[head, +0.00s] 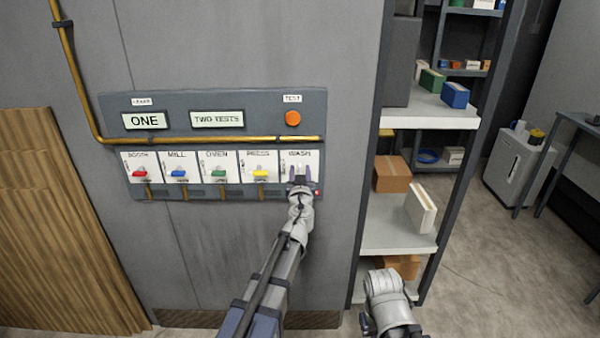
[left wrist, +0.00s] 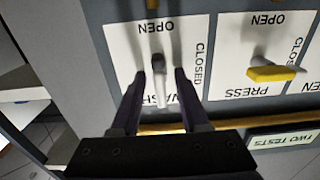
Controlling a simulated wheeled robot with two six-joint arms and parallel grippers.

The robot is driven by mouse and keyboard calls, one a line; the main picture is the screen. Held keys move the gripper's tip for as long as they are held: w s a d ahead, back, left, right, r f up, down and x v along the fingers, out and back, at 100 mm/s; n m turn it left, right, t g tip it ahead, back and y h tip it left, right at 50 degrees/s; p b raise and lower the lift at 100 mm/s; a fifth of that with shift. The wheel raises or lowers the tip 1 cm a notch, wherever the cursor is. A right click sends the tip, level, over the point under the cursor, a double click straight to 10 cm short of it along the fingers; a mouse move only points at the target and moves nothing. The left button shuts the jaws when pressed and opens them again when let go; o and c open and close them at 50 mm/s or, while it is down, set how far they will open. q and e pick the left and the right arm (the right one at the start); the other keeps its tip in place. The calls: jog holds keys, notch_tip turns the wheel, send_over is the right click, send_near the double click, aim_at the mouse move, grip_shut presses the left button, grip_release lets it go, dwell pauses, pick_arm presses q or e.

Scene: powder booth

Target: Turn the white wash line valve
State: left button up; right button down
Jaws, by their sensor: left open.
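The white wash line valve handle (left wrist: 159,78) shows in the left wrist view on the WASH plate (left wrist: 120,45), between my left gripper's fingers. In this upside-down view, OPEN is printed above it and CLOSED to its right. My left gripper (left wrist: 160,82) is open, with one finger on each side of the handle; I cannot tell whether either touches it. In the head view my left gripper (head: 300,175) is at the WASH plate (head: 302,158), the rightmost on the panel, and hides the handle.
The panel (head: 230,105) also has red (head: 139,174), blue (head: 179,173), green (head: 218,173) and yellow (head: 260,173) levers to the left. A brass pipe (head: 220,139) runs above the plates, with an orange button (head: 293,118) higher up. Shelves (head: 400,235) stand to the right.

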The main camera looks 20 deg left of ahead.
pick_arm(q)
grip_shut()
dwell(0.3)
dwell(0.5)
jog(key=m, duration=0.5)
jog(key=shift+d, duration=0.1)
jog(key=m, duration=0.9)
jog(key=shift+d+f, duration=0.1)
jog(key=shift+f, duration=0.05)
jog(key=shift+m, duration=1.9)
jog(key=shift+f, duration=0.1)
